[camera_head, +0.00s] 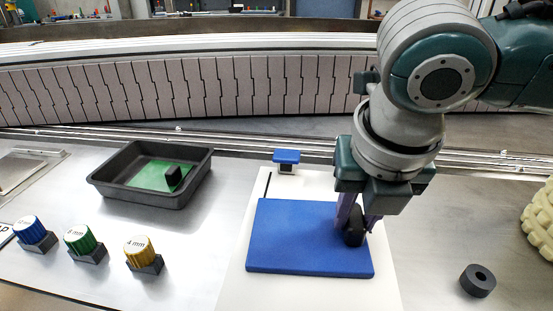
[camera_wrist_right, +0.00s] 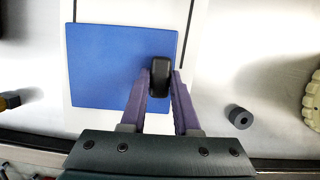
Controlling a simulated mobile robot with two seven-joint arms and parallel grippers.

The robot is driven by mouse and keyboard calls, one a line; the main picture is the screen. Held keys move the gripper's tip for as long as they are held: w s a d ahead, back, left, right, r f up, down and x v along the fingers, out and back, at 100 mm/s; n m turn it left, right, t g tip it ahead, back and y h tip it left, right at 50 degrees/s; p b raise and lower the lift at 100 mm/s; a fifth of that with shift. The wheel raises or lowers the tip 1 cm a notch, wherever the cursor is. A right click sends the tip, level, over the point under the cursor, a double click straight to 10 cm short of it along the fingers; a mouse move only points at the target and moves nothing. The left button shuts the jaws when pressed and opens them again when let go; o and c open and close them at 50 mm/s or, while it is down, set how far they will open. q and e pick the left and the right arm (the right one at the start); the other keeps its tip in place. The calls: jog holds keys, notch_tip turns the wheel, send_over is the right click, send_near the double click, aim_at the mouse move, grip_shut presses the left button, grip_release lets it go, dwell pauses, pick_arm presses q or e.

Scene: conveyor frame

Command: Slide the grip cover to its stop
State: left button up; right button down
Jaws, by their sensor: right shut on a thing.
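The grip cover is a flat blue plate (camera_head: 295,237) lying on a white board (camera_head: 240,290). A black knob (camera_head: 352,232) stands near its right edge. My right gripper (camera_head: 357,224) is shut on the knob from above; the wrist view shows the knob (camera_wrist_right: 160,66) between the purple fingers (camera_wrist_right: 166,82). The blue plate fills the left of the wrist view (camera_wrist_right: 112,60). A small blue-topped block (camera_head: 286,158) sits at the board's far edge, apart from the plate; whether it is the stop I cannot tell. My left gripper is not in view.
A dark tray (camera_head: 100,184) with a green floor and a black block stands at the back left. Blue, green and yellow knobs (camera_head: 140,250) are at the left. A black ring (camera_head: 478,280) and a cream gear-like part (camera_head: 540,225) lie right. A conveyor (camera_head: 200,85) runs behind.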

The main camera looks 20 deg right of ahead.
jog(key=shift+w+d, duration=0.1)
jog(key=shift+m, duration=0.3)
jog(key=shift+w+d, duration=0.7)
jog(key=shift+w, duration=0.25)
jog(key=shift+w+d, duration=0.7)
jog(key=shift+w, duration=0.25)
jog(key=shift+w+d, duration=0.5)
jog(key=shift+w, duration=0.2)
jog(key=shift+d, duration=0.15)
jog(key=c, duration=1.1)
grip_release()
jog(key=o, duration=0.5)
jog(key=shift+w, duration=0.2)
jog(key=shift+o, duration=0.2)
